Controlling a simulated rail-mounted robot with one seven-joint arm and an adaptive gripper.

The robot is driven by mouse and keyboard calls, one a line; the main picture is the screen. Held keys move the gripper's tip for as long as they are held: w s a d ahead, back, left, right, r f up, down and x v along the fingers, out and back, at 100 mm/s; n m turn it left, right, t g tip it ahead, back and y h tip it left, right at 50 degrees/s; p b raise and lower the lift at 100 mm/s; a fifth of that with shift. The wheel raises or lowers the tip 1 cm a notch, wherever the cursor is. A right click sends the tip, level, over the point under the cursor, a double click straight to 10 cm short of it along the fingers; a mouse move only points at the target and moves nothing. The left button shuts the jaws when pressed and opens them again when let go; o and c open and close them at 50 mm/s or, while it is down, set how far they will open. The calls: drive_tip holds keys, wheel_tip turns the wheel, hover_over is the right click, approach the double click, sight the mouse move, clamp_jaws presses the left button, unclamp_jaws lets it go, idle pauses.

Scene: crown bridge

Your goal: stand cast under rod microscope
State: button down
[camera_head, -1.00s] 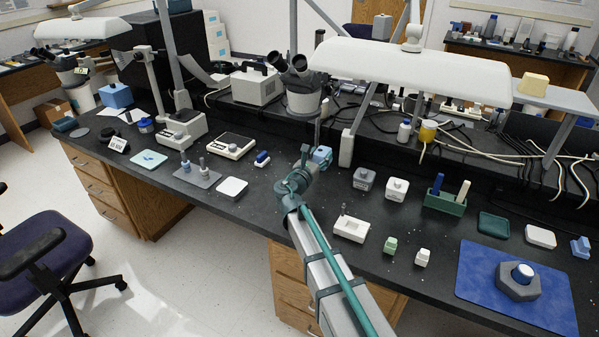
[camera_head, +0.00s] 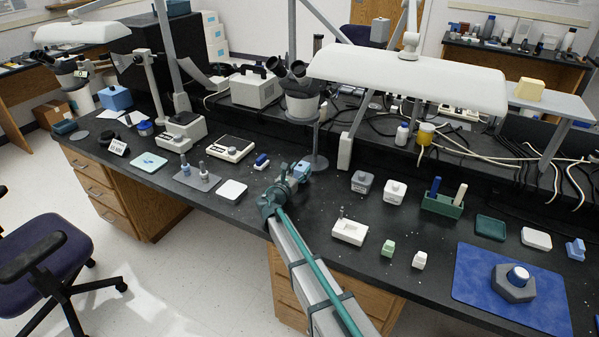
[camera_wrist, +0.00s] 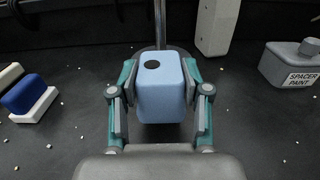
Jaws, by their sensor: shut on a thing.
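The cast looks like a light blue block with a dark round spot on its top (camera_wrist: 161,85). My gripper (camera_wrist: 161,103) is shut on it, with a teal-and-grey finger on each side. In the head view my gripper (camera_head: 290,178) is low over the bench, and the cast (camera_head: 302,169) shows partly behind it. The rod microscope (camera_head: 301,92) has dark eyepieces on a pale body, with a thin rod and a round base (camera_head: 316,162) below. In the wrist view the rod (camera_wrist: 160,22) stands just behind the cast.
A blue-and-white item (camera_wrist: 25,95) lies left of the cast. A grey spacer paint bottle (camera_wrist: 292,66) is to the right. A white lamp post (camera_wrist: 217,25) stands behind right. A white holder (camera_head: 350,231) is right of my arm. Bench beside the cast is clear.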

drive_tip(key=shift+f, duration=0.3)
drive_tip(key=shift+f+b, duration=0.4)
drive_tip(key=shift+f, duration=0.1)
drive_tip(key=shift+f, duration=0.1)
drive_tip(key=c, duration=0.5)
unclamp_jaws()
drive_tip(key=shift+c, duration=0.2)
